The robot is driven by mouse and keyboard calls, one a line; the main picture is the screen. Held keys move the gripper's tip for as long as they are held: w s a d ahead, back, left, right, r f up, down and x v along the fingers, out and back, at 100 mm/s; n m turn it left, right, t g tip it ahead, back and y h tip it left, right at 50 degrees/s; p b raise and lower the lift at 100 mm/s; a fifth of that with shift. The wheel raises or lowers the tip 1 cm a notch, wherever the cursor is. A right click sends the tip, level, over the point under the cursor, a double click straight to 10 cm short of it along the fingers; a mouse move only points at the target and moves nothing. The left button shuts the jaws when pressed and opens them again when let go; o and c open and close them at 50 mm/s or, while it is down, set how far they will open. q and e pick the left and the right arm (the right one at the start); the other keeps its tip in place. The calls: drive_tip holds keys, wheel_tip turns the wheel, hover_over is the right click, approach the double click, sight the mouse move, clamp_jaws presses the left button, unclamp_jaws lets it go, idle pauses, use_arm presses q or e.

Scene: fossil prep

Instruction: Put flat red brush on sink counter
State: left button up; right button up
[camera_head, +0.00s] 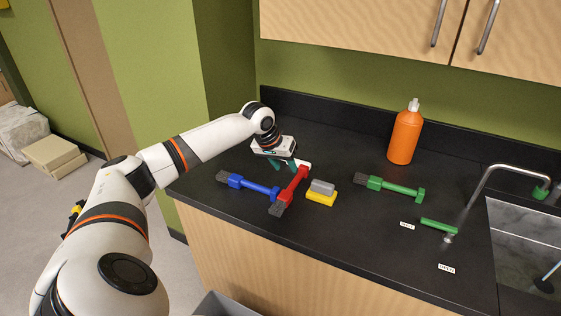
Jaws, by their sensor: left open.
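The flat red brush (291,188) lies on the black sink counter (350,234), its grey bristles toward the front edge and its handle end toward the back. My left gripper (283,165) is open at the handle end of the red brush. Whether the fingers touch the handle I cannot tell. The red brush is close beside the end of a blue brush (252,187); I cannot tell whether they touch. My right gripper is not in view.
A yellow and grey block (321,193) sits just right of the red brush. A green brush (389,188), an orange bottle (404,136), a green bar (439,225) and small labels (446,268) are further right. The sink (525,240) with its faucet is at the far right. The front-middle counter is clear.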

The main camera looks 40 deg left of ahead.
use_arm(q)
drive_tip(key=shift+v, duration=1.6)
